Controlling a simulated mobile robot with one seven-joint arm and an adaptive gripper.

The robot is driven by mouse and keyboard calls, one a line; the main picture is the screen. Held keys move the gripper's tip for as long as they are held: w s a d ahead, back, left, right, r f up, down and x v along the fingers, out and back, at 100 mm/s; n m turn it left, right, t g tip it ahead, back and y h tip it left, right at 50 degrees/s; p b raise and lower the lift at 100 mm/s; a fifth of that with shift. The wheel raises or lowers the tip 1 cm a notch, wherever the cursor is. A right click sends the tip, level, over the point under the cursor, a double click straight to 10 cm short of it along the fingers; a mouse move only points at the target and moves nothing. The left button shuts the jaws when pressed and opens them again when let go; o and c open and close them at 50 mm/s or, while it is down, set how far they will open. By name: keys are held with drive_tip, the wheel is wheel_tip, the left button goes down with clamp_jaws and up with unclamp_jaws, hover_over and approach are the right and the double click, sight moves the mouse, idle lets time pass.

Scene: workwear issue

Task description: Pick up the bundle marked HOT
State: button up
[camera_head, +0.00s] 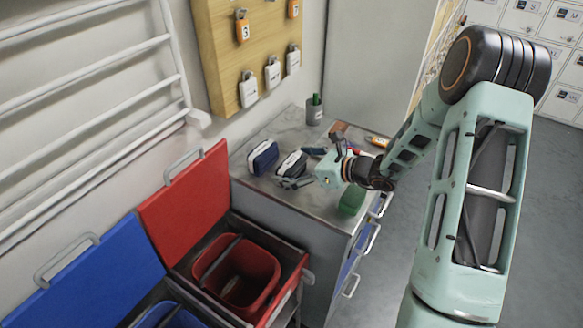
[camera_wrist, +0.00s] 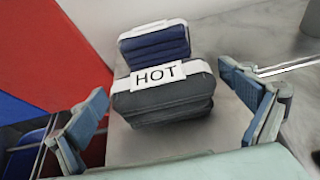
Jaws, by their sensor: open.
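The bundle marked HOT (camera_wrist: 165,100) is a folded dark grey stack with a white band that reads HOT in black letters. It lies on the grey counter between and ahead of my open fingers in the wrist view. In the head view the dark bundle (camera_head: 291,165) is partly behind my gripper (camera_head: 301,168). My gripper (camera_wrist: 166,95) is open and empty, with one finger to each side of the bundle and no clear contact. A blue bundle (camera_wrist: 155,42) with a white band lies just behind it, and also shows at its left in the head view (camera_head: 263,158).
The counter (camera_head: 318,203) also bears a grey cup (camera_head: 314,112) with green items, a green object (camera_head: 352,200) and an orange item (camera_head: 377,141). Red (camera_head: 187,200) and blue (camera_head: 85,278) bin lids stand open at the left. Padlocks hang on a wooden board (camera_head: 222,60).

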drive_tip(key=shift+c, duration=0.6)
drive_tip(key=c, duration=1)
drive_tip(key=shift+c, duration=1.2)
drive_tip(key=shift+r, duration=0.15)
